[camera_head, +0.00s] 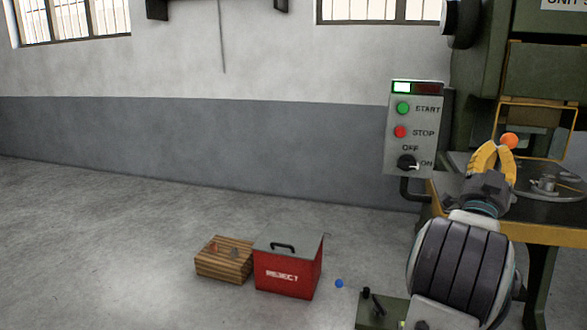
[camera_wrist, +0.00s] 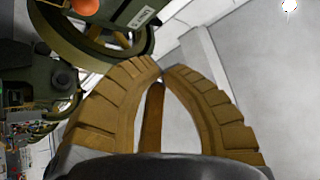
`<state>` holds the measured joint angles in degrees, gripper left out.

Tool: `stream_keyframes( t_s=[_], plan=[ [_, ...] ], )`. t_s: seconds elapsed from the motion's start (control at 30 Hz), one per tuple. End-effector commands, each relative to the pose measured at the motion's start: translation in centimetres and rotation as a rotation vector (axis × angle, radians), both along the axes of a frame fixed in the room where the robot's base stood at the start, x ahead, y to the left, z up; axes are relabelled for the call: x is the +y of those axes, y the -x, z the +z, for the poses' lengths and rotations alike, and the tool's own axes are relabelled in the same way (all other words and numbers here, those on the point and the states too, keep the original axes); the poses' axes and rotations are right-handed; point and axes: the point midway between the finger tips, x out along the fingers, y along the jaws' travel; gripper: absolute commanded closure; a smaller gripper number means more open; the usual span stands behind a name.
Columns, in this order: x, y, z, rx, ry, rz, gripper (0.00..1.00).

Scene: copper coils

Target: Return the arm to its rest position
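My gripper (camera_head: 498,148), with two yellow fingers, is raised in front of the green press at the right of the head view. An orange ball (camera_head: 509,140) shows just beside the fingertips in the head view. In the wrist view an orange ball (camera_wrist: 86,5) is at the top left, apart from the fingers. My arm reaches up from the lower right of the head view.
A grey control box (camera_head: 427,150) with green START and red STOP buttons stands left of the press (camera_head: 542,70). A red REJECT box (camera_head: 285,275) and a wooden crate (camera_head: 212,268) with small pieces are on the floor. The floor at left is clear.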

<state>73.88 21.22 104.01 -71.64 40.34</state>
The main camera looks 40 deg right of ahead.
Motion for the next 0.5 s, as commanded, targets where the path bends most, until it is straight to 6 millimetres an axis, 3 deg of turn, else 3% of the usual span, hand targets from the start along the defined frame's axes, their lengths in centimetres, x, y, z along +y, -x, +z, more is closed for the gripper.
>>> stream_keyframes(
  t_s=[0.33, 0.5],
  plan=[
    [3.1, -7.2, 3.2, 0.122, -0.157, 0.098, 1.0],
    [7.1, -12.6, 5.2, 0.252, -0.279, 0.191, 1.0]
  ],
)
